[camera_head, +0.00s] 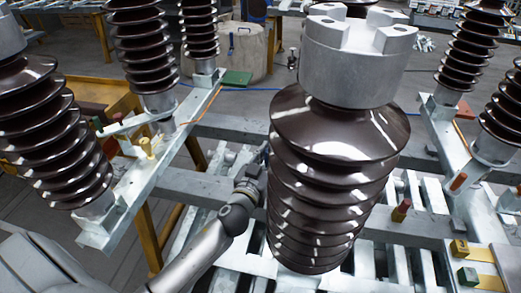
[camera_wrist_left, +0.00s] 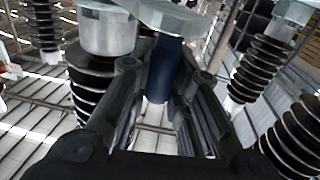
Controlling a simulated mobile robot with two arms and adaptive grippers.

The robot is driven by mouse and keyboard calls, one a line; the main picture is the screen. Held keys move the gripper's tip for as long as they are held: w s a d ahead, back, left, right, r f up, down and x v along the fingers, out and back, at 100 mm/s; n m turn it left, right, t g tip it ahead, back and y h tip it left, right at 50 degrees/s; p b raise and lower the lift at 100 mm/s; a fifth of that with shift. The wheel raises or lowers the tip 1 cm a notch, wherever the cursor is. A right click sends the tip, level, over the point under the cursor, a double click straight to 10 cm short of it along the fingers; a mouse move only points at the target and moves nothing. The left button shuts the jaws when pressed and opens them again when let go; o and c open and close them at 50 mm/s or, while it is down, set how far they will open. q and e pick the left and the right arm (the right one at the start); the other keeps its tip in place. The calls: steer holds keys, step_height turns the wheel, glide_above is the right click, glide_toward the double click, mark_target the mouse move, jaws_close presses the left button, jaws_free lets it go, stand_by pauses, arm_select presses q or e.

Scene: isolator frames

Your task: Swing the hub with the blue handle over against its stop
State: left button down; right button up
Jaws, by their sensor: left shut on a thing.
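The blue handle (camera_wrist_left: 163,70) hangs down from a pale grey metal hub part (camera_wrist_left: 160,14) in the left wrist view. My left gripper (camera_wrist_left: 166,82) has its dark fingers on both sides of the handle and is shut on it. In the head view my left gripper (camera_head: 260,165) reaches up behind the large brown insulator in front. That insulator hides the fingertips, the blue handle and its hub there. The stop cannot be made out in either view. My right gripper is in neither view.
The large ribbed insulator (camera_head: 330,180) with a grey cap (camera_head: 355,60) stands close to my left arm. More insulators (camera_head: 40,130) stand on grey beams at left and right. White slats (camera_head: 235,262) lie below.

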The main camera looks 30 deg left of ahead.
arm_select(q)
steer(key=shift+s+d, duration=0.15)
steer(key=shift+d, duration=0.4)
steer(key=shift+s+d, duration=0.15)
steer(key=shift+d, duration=0.35)
steer(key=c, duration=1.3)
jaws_free()
steer(key=shift+w+d, duration=0.1)
steer(key=shift+c, duration=0.2)
steer(key=s+d, duration=0.1)
steer(key=s, duration=1.1)
